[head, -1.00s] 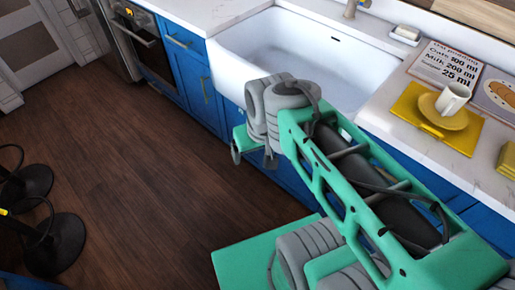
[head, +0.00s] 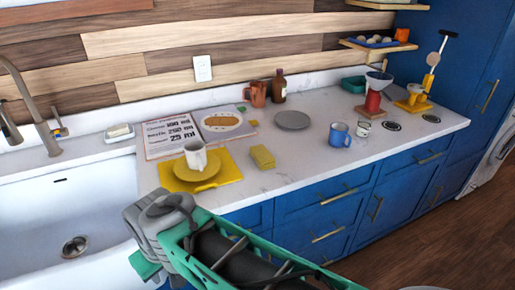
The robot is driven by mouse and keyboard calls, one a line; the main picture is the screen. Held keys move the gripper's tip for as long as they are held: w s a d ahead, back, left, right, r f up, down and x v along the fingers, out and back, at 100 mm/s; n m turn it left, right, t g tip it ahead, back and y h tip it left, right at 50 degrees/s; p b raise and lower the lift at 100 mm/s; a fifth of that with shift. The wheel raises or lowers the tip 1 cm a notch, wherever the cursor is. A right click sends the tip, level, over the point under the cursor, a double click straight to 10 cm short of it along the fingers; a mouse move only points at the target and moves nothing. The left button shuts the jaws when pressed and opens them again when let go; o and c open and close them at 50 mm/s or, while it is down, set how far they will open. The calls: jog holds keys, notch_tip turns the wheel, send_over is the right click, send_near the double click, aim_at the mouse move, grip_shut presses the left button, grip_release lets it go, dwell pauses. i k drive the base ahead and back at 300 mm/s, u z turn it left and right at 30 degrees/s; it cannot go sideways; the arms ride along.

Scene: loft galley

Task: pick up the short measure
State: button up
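I cannot tell for certain which thing is the short measure. A small yellow cup-like piece (head: 414,93) stands on a yellow base at the far right of the counter. A small pale jar or cup (head: 363,129) stands beside the blue mug (head: 340,134). A white cup (head: 196,157) stands on a yellow plate (head: 183,178) on a yellow mat (head: 229,168). My green and grey arm crosses the bottom of the head view, in front of the counter edge. My gripper's fingers do not show.
A white sink (head: 60,215) is at left. Recipe cards (head: 170,134), a yellow cloth (head: 263,157), a grey plate (head: 292,120), a brown bottle (head: 279,87) and a red stand with a funnel (head: 373,100) are on the counter (head: 300,160). Some counter between them is bare.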

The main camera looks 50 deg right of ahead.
aim_at(365, 123)
jog(key=z, duration=0.65)
jog(key=k, duration=0.4)
jog(key=z, duration=0.2)
jog(key=i, duration=0.5)
jog(key=z, duration=3.5)
jog(key=i, duration=1.1)
jog(key=u, duration=0.1)
